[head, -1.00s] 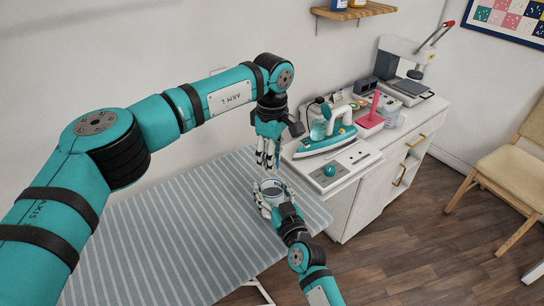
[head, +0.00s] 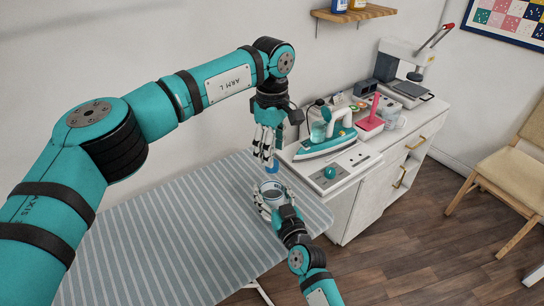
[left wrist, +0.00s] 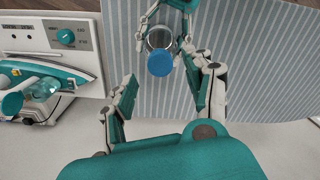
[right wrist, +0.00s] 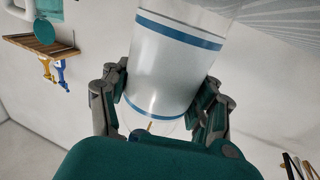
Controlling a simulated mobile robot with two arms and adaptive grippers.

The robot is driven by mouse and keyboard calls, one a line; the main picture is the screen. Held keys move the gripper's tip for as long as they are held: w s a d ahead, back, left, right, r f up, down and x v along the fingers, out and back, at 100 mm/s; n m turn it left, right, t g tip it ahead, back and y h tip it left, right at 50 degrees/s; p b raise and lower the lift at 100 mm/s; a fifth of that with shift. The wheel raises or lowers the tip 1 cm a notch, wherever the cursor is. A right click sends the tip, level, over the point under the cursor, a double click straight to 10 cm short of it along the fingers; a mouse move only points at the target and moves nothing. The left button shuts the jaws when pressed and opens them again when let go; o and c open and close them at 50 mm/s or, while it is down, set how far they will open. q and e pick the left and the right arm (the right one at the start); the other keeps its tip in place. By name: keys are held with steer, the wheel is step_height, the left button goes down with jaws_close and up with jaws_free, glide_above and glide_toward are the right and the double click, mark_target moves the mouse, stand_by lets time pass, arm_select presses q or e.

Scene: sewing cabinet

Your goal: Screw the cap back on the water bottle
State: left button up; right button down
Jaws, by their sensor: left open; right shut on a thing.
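The water bottle (head: 273,187), white with blue bands, stands over the striped board. My right gripper (head: 267,207) is shut on it; the bottle (right wrist: 172,65) fills the middle of the right wrist view, between the fingers. The blue cap (head: 271,168) shows just below my left gripper's fingertips (head: 264,158), above the bottle's mouth. In the left wrist view the cap (left wrist: 160,63) lies between the spread fingers, with gaps on both sides, and overlaps the bottle's open rim (left wrist: 160,38). My left gripper is open. I cannot tell whether the cap touches the bottle.
The striped board (head: 170,230) is otherwise bare. A wooden chair (head: 505,165) stands at the right.

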arm_select(q)
steer(key=shift+r, duration=0.45)
steer(key=shift+c, duration=0.3)
steer(key=n, duration=0.4)
steer(key=shift+r, duration=0.4)
steer(key=n, duration=0.2)
steer(key=r+n, duration=0.1)
steer(key=n, duration=0.4)
steer(key=r+n, duration=0.1)
steer(key=n, duration=0.1)
steer(key=shift+n, duration=0.3)
steer(key=n, duration=0.4)
steer(key=shift+r+n, duration=0.3)
steer(key=shift+r, duration=0.05)
steer(key=shift+f, duration=4.05)
